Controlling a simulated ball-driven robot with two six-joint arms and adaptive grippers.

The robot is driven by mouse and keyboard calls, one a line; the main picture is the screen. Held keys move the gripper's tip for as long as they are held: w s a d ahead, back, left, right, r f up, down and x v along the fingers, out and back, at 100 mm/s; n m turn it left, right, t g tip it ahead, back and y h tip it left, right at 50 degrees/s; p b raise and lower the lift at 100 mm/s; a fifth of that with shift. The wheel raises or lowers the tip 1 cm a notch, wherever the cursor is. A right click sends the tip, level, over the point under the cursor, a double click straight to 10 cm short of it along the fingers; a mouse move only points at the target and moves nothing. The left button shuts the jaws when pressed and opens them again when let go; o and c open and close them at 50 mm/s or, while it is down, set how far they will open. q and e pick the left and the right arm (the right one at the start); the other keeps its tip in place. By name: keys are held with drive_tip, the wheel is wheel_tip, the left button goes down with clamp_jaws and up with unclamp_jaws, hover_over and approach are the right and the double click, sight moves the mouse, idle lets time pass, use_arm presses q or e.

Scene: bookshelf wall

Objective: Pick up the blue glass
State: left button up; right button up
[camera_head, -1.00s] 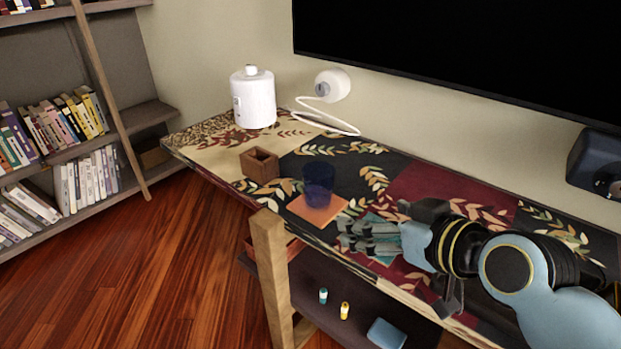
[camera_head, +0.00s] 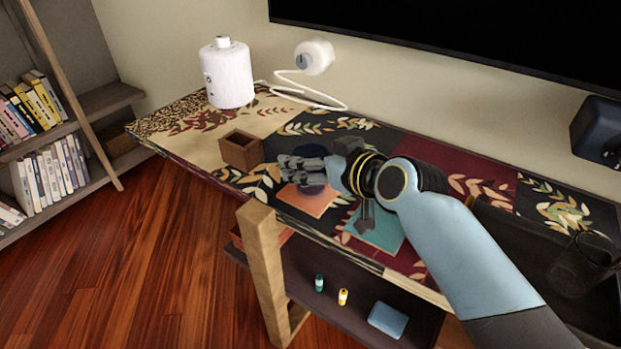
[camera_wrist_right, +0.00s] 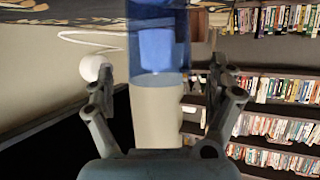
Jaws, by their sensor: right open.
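The blue glass (camera_wrist_right: 158,45) is see-through and stands between the two open fingers of my right gripper (camera_wrist_right: 163,78) in the wrist view, with a gap at each side. That view is upside down. In the head view the right gripper (camera_head: 292,168) is over the orange coaster (camera_head: 308,204), and its fingers cover most of the glass. The fingers do not visibly press on the glass. My left gripper is not in view.
A brown wooden box (camera_head: 240,152) stands just left of the fingers. A white canister (camera_head: 228,75) and a white round device with a cable (camera_head: 313,57) are at the back. A teal coaster (camera_head: 378,232) lies under my right arm. A dark glass (camera_head: 580,268) is at the right.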

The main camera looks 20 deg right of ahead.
drive_tip(key=shift+x, duration=0.9)
drive_tip(key=shift+c, duration=0.7)
drive_tip(key=c, duration=0.5)
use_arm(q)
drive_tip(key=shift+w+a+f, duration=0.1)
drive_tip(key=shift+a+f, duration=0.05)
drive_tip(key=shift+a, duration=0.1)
use_arm(e)
drive_tip(key=c, duration=1.2)
drive_tip(key=shift+o, duration=0.2)
